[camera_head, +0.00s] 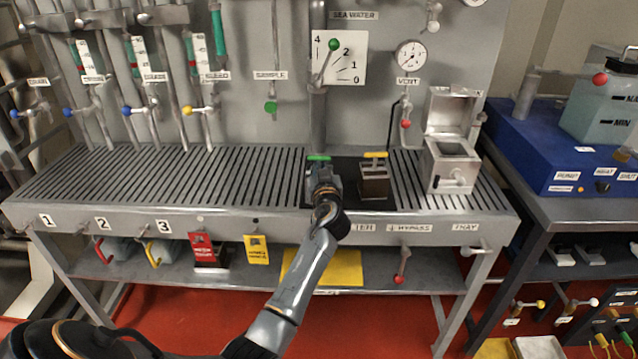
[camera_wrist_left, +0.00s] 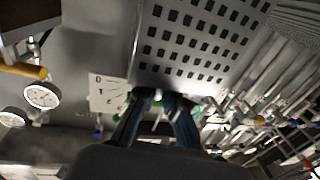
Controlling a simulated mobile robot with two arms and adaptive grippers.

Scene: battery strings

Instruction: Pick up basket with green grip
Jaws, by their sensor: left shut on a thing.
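The green grip (camera_head: 318,158) shows as a short green bar at the middle of the grey bench, just past my left gripper (camera_head: 321,168). In the left wrist view my left gripper (camera_wrist_left: 160,103) has its dark fingers shut on the green grip (camera_wrist_left: 157,98), with bits of green showing around them. A perforated metal wall (camera_wrist_left: 200,45), apparently the basket's, fills the upper middle of that view. In the head view my gripper and wrist hide most of the basket, so I cannot tell whether it is raised. My right gripper is not in view.
A basket with a yellow grip (camera_head: 375,155) stands close on the right. Beyond it is an open metal box (camera_head: 451,165). A dial plate with a green-knobbed lever (camera_head: 333,45) is behind. The slatted bench top (camera_head: 200,178) on the left is clear.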

